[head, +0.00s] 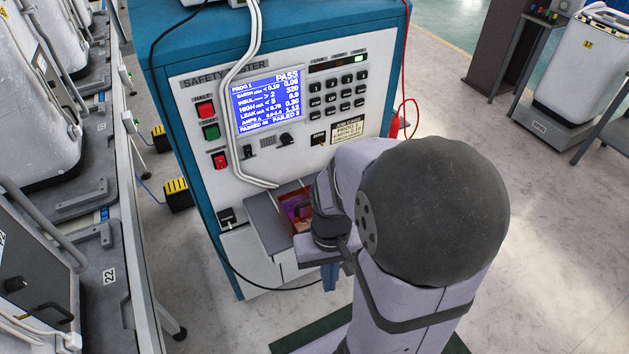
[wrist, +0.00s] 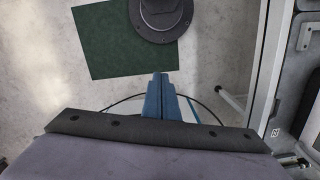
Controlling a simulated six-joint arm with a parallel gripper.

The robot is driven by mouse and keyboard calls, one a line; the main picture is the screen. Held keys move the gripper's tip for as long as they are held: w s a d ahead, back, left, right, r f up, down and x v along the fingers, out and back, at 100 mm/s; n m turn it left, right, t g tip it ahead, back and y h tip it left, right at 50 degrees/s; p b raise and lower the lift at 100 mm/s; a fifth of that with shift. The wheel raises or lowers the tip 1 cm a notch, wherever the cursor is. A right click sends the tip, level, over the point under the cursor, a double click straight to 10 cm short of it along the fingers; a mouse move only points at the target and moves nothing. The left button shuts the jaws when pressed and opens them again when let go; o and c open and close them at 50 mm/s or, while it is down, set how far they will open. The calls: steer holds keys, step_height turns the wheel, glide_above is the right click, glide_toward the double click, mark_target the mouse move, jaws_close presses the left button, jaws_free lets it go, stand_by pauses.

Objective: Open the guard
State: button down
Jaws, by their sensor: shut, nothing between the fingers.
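The safety tester (head: 285,100) is a blue and white cabinet with a lit screen (head: 267,98) that reads PASS at its top. Low on its front, a grey boxy part (head: 268,222) sticks out, beside an opening (head: 296,208) with a red and purple inside. I take the grey part for the guard, but my arm hides its right side, so I cannot tell how far it is open. My gripper (head: 329,279) points down in front of the cabinet, just right of that part. Its blue fingers are shut and empty in the wrist view (wrist: 160,80).
White cables hang over the panel, and a red lead (head: 405,115) hangs at the right. A bench with machines (head: 110,240) stands close on the left. A green mat (wrist: 110,45) lies on the floor. Open floor (head: 540,250) lies to the right.

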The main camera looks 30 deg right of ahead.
steer(key=w+d+r+m+p, duration=0.3)
steer(key=d+r+m+p, duration=0.15)
steer(key=r+p, duration=0.3)
steer(key=w+d+r+m+t, duration=0.1)
steer(key=w+m, duration=0.4)
steer(key=m, duration=0.9)
steer(key=w+d+r+m+t, duration=0.1)
steer(key=w+m+t, duration=0.2)
steer(key=m, duration=1.1)
steer(key=shift+w+d+r+b, duration=0.2)
steer(key=shift+w+r+b, duration=0.2)
steer(key=shift+w, duration=0.85)
steer(key=shift+f+m, duration=0.1)
steer(key=shift+m, duration=0.15)
